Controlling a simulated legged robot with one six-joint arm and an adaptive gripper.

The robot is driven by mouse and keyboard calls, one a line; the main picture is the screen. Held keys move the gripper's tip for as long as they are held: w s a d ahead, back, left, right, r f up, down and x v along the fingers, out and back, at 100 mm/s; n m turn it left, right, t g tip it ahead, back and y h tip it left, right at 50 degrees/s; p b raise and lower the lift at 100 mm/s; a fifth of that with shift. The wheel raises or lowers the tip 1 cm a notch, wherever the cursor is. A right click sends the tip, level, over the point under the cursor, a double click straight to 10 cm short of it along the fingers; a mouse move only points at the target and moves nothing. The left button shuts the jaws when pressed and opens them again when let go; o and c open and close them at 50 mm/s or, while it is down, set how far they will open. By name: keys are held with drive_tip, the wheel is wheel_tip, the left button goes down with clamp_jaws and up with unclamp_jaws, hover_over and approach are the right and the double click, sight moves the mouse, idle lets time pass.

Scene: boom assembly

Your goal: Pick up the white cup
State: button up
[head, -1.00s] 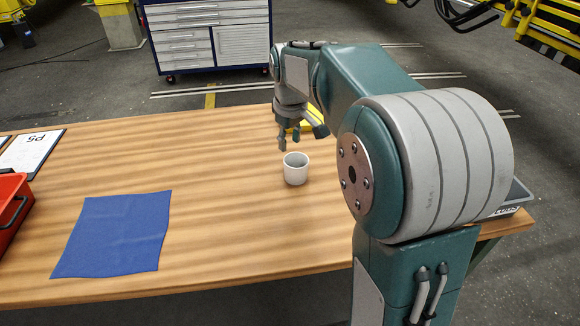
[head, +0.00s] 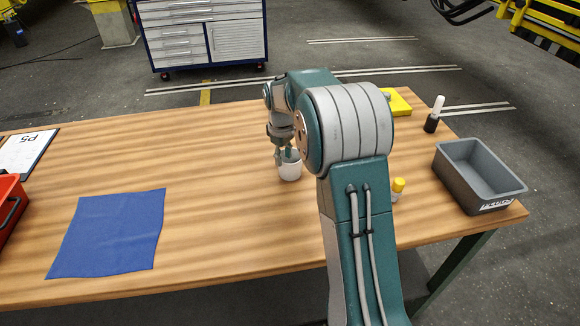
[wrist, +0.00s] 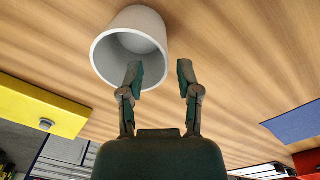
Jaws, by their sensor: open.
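The white cup (head: 290,172) stands upright on the wooden table, near its middle. My gripper (head: 284,157) points down right at the cup's rim, its fingers partly overlapping the cup in the head view. In the wrist view the cup (wrist: 152,22) fills the top, with its mouth toward the camera. My gripper (wrist: 159,72) is open there. Its left finger overlaps the cup's mouth and its right finger is outside the cup wall. I cannot tell whether either finger touches the cup. Nothing is held.
A blue cloth (head: 108,235) lies at left, near a red bin (head: 8,215) and a clipboard (head: 25,153). At right are a grey bin (head: 478,178), a dark bottle with a white top (head: 434,115), a yellow-capped item (head: 398,188) and a yellow block (head: 397,102).

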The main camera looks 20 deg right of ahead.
sight(283, 175)
wheel_tip(283, 175, down, 4)
drive_tip(key=shift+f, duration=0.1)
drive_tip(key=shift+a, duration=0.1)
clamp_jaws()
